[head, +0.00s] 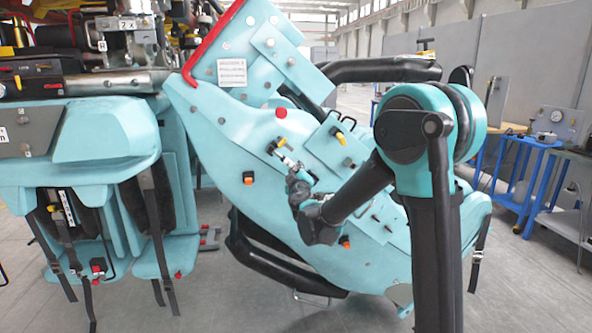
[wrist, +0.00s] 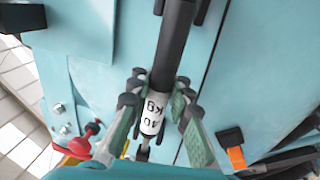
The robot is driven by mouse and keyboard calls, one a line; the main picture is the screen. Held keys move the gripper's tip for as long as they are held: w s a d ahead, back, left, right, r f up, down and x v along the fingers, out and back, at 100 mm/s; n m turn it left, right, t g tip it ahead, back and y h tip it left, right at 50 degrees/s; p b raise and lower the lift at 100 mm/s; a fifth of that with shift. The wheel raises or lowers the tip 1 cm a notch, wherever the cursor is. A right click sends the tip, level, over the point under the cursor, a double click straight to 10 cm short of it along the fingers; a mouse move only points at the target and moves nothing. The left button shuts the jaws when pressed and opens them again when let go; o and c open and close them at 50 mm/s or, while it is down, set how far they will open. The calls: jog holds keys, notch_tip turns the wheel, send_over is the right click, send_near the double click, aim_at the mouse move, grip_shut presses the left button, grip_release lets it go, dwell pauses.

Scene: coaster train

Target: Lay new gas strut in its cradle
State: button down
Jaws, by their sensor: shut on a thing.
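My gripper (wrist: 155,100) is shut on a gas strut (wrist: 173,45), with one finger on each side of its white label (wrist: 152,113) reading "40 kg". The strut has a dark tube and a thin rod at the lower end in the wrist view. It lies along the turquoise seat shell (wrist: 80,65); I cannot tell whether it touches. I cannot make out a cradle for certain.
A red knob (wrist: 82,141) and an orange-black clip (wrist: 233,148) flank the strut in the wrist view. A yellow-topped lever (head: 338,134) stands on the shell. Another train car (head: 100,130) is at left. Blue carts (head: 530,160) stand at right. Grey floor shows between.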

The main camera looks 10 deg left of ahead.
jog(key=shift+x, duration=1.55)
dwell(0.4)
jog(key=c, duration=1.3)
grip_release()
jog(key=shift+a+f, duration=0.15)
jog(key=shift+s, duration=0.1)
send_near(294, 165)
jog(key=w+f, duration=0.2)
jog(key=shift+w, duration=0.35)
